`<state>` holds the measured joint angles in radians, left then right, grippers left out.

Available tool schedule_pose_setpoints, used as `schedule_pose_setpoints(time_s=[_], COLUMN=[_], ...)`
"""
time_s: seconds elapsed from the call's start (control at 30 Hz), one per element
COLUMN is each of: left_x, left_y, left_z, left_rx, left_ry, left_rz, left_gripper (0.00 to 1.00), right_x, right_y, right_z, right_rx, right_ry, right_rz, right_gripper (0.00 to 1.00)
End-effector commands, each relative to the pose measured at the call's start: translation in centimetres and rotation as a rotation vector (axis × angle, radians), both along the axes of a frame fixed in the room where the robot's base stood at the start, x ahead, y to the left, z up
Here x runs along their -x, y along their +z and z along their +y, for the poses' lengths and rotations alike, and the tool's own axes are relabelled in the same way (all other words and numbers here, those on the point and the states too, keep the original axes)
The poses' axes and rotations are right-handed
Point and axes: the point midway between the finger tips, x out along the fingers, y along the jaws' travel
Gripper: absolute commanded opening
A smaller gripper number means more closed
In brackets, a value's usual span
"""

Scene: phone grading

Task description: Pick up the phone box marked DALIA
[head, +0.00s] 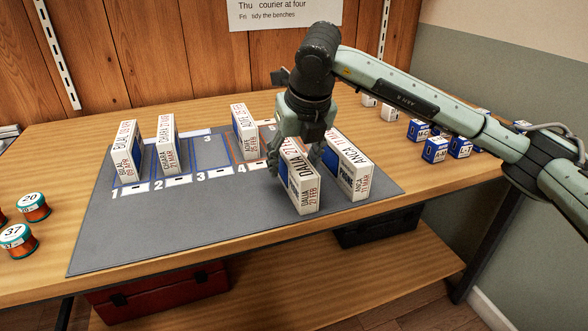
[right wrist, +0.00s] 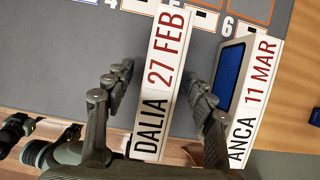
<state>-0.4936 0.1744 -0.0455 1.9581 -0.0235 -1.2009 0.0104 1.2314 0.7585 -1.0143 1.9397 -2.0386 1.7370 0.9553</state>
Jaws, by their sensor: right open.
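The white phone box marked DALIA, 27 FEB (head: 304,190) stands upright on the grey mat (head: 200,225), right of the middle. My right gripper (head: 302,152) is open and comes down over it from above. In the right wrist view the DALIA box (right wrist: 160,85) lies between the two open fingers of the right gripper (right wrist: 162,88), with a gap visible on both sides. The box marked ANCA, 11 MAR (head: 350,170) stands close to the right; it also shows beside the right finger in the wrist view (right wrist: 250,95).
Boxes marked BILAL (head: 130,150), CHARA (head: 168,145) and another (head: 244,132) stand in numbered slots on the mat. Small blue boxes (head: 434,150) are on the bench at right. Numbered spools (head: 18,241) are at left. The mat's front is clear.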

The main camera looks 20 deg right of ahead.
Motion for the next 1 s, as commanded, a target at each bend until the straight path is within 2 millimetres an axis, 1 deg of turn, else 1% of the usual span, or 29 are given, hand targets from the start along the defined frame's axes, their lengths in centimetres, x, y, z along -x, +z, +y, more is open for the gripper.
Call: schedule_pose_setpoints(time_s=[0.1, 0.2, 0.47, 0.9, 1.0], left_x=[0.1, 0.1, 0.1, 0.1, 0.1], left_y=[-0.5, -0.7, -0.8, -0.8, -0.8], left_z=[0.0, 0.0, -0.1, -0.1, -0.1], left_rx=[0.004, 0.005, 0.006, 0.006, 0.006], left_ry=[0.000, 0.000, 0.000, 0.000, 0.000], left_rz=[0.003, 0.005, 0.005, 0.005, 0.005], left_gripper=[0.51, 0.51, 0.51, 0.51, 0.51], right_x=[-0.6, -0.9, -1.0, -1.0, -1.1], right_y=[-1.6, -2.4, -2.6, -2.6, -2.5], right_z=[0.1, 0.1, 0.1, 0.1, 0.1], right_rx=[0.001, 0.000, 0.000, 0.000, -0.001], right_ry=[-0.001, 0.000, 0.001, 0.000, 0.000], right_rz=[0.003, 0.000, -0.001, -0.001, -0.003], right_gripper=[0.55, 0.55, 0.55, 0.01, 0.00])
